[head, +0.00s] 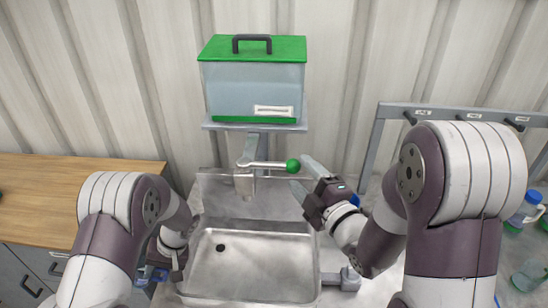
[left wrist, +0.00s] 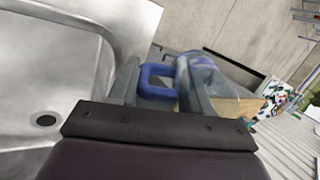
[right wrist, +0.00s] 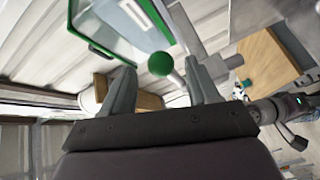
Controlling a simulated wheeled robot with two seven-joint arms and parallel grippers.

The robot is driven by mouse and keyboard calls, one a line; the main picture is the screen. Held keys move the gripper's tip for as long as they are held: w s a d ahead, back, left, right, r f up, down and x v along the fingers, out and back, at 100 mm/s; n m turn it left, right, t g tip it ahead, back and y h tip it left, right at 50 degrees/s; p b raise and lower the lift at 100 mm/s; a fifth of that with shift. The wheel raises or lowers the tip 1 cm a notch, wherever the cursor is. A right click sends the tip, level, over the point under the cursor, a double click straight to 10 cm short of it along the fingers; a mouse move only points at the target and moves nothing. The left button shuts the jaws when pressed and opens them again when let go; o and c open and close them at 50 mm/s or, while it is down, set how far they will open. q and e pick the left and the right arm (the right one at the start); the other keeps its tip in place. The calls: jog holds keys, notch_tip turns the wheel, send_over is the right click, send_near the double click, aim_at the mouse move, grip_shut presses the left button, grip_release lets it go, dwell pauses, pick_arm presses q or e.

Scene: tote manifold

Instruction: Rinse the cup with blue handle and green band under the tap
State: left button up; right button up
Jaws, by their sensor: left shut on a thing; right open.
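My left gripper (head: 162,270) is shut on the blue handle (left wrist: 156,76) of a clear cup (left wrist: 222,84), left of the sink. In the head view only a bit of blue shows there; I cannot make out a green band. The tap (head: 247,180) stands at the back of the sink, its lever ending in a green knob (head: 293,165). My right gripper (head: 304,179) is open beside the knob. In the right wrist view the knob (right wrist: 160,64) appears between the open fingers, beyond their tips; I cannot tell whether they touch it.
The steel sink (head: 250,270) has an empty basin. A clear tank with a green lid (head: 252,48) stands on a shelf above the tap. A wooden counter (head: 70,190) is at the left. A grey hook rack (head: 460,112) and several cups, one blue-topped (head: 527,208), are at the right.

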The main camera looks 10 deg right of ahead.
aim_at(291, 162)
pick_arm(q)
jog(key=shift+w+r+p, duration=0.3)
jog(key=shift+r+p, duration=0.45)
jog(key=shift+r, duration=0.15)
pick_arm(e)
jog(key=x, duration=0.5)
jog(key=shift+w, duration=0.3)
pick_arm(q)
jog(key=shift+s+r, duration=0.15)
jog(key=shift+s, duration=0.15)
pick_arm(e)
jog(key=shift+w+a, duration=0.15)
pick_arm(q)
jog(key=shift+w, duration=0.15)
pick_arm(e)
jog(key=shift+w+f, duration=0.1)
jog(key=shift+w, duration=0.05)
jog(key=c, duration=0.8)
pick_arm(q)
jog(key=shift+a, duration=0.1)
pick_arm(e)
grip_shut()
